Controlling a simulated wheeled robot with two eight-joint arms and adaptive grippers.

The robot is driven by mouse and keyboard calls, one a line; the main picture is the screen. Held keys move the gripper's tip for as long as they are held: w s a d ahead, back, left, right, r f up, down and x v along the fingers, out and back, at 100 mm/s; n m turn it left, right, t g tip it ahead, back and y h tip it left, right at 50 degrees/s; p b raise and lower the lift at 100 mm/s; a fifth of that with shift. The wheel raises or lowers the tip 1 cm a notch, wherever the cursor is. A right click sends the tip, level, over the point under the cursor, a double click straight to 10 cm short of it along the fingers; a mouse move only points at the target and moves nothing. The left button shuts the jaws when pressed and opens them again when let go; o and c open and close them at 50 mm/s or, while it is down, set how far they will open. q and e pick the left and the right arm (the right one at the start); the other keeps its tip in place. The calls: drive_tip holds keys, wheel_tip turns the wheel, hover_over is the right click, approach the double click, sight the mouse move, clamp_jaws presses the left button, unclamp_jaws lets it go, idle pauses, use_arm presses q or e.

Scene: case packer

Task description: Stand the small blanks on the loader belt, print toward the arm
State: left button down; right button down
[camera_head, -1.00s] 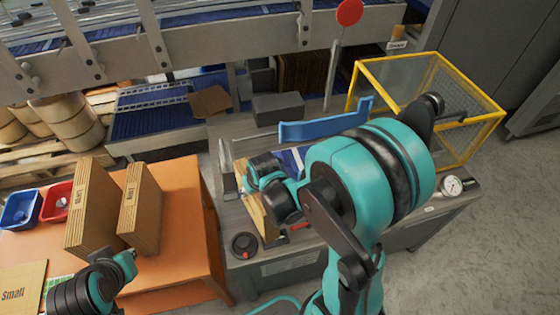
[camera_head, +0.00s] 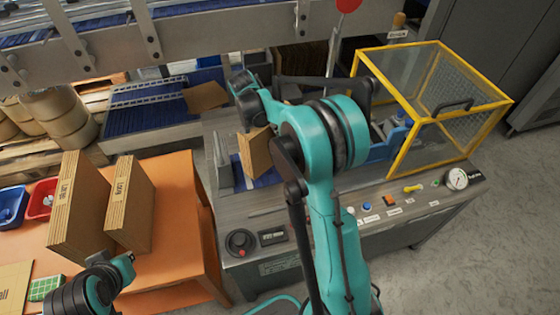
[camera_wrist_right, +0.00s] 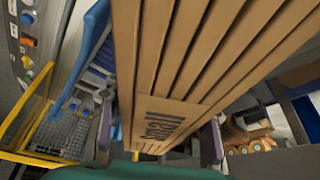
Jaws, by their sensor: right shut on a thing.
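A bundle of small brown blanks (camera_head: 256,152) is upright at the loader belt (camera_head: 266,180), a blue strip in the grey machine top. My right gripper (camera_wrist_right: 160,138) is shut on this bundle, one finger on each side. The printed word "Small" on the bundle (camera_wrist_right: 165,118) faces the right wrist camera. In the head view the right arm hides part of the belt and the bundle, and I cannot tell whether its lower edge touches the belt. My left gripper (camera_head: 122,265) is at the lower left, in front of the orange table; its jaws are unclear.
Two upright bundles (camera_head: 78,208) (camera_head: 130,205), apparently marked "Large", stand on the orange table (camera_head: 180,225). Red (camera_head: 40,203) and blue bins (camera_head: 12,207) are left of them. A yellow-framed guard (camera_head: 430,95) stands on the machine's right. A metal plate (camera_head: 222,165) rises left of the belt.

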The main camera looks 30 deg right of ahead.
drive_tip(key=w+d+m+g, duration=0.2)
drive_tip(key=d+m, duration=0.4)
drive_tip(key=f, duration=0.3)
drive_tip(key=f+b, duration=0.1)
drive_tip(key=f, duration=0.2)
drive_tip(key=f+b, duration=0.1)
drive_tip(key=f, duration=0.1)
drive_tip(key=shift+w+d+f, duration=0.25)
drive_tip(key=shift+f, duration=0.15)
drive_tip(key=shift+r, duration=0.15)
drive_tip(key=c, duration=0.7)
unclamp_jaws()
drive_tip(key=shift+c, duration=0.2)
